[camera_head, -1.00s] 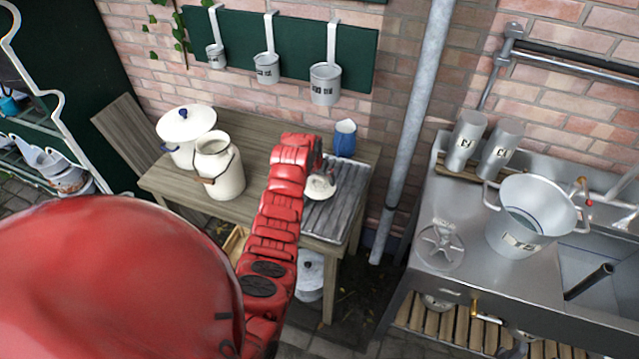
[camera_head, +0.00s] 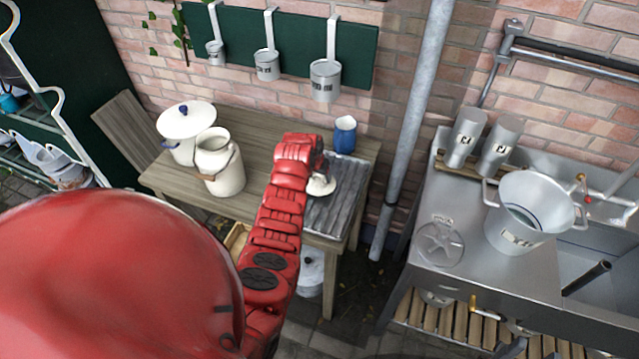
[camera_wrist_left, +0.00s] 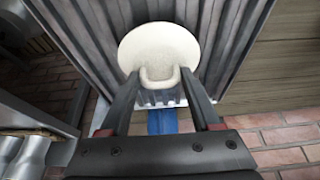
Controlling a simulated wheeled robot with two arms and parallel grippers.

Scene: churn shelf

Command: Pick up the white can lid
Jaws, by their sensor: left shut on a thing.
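The white can lid (camera_head: 321,187) is a round, cream-white disc with a loop handle. It is at the ribbed grey draining board on the wooden table's right end. In the left wrist view the lid (camera_wrist_left: 160,42) shows from above, its handle between the two dark fingers. My left gripper (camera_wrist_left: 160,82) is shut on the lid's handle. In the head view my red left arm partly hides the gripper and lid. I cannot tell whether the lid touches the board. My right gripper is not in view.
A white milk can (camera_head: 220,165) and a lidded white pot (camera_head: 187,125) stand on the table, left of my arm. A blue jug (camera_head: 345,137) stands behind the lid. A grey pipe (camera_head: 413,120) and a metal sink counter (camera_head: 420,273) are to the right.

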